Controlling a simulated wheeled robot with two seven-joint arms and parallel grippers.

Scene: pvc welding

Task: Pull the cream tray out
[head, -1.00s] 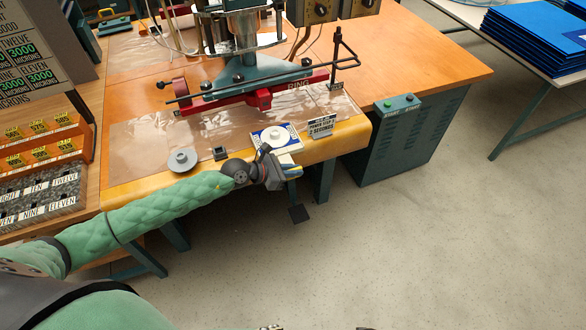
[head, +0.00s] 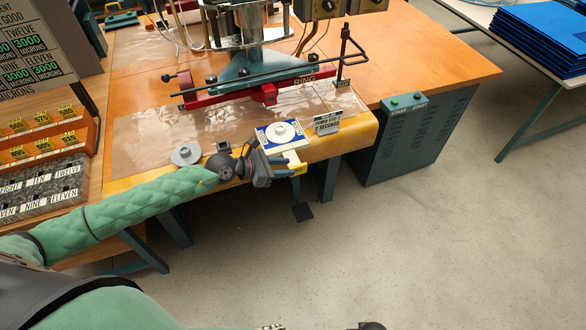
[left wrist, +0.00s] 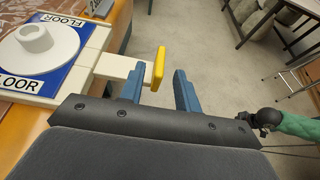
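The cream tray (head: 291,156) sits at the table's front edge, with its narrow cream tongue sticking out past the edge. It ends in a yellow handle (head: 299,169), which also shows in the left wrist view (left wrist: 159,68). A blue FLOOR plate (head: 264,134) with a white round flanged part (head: 281,131) lies on the tray. My left gripper (head: 284,168) is open at the handle. In the left wrist view its two blue fingers (left wrist: 158,92) are apart, with the handle just ahead of the gap; contact cannot be told. A dark end of my right arm (left wrist: 262,119) shows at the right, its fingers unclear.
A grey round part (head: 185,154) and a small dark block (head: 223,147) lie left of the tray. A small sign (head: 327,123) stands to its right. The red and teal press (head: 250,85) is behind.

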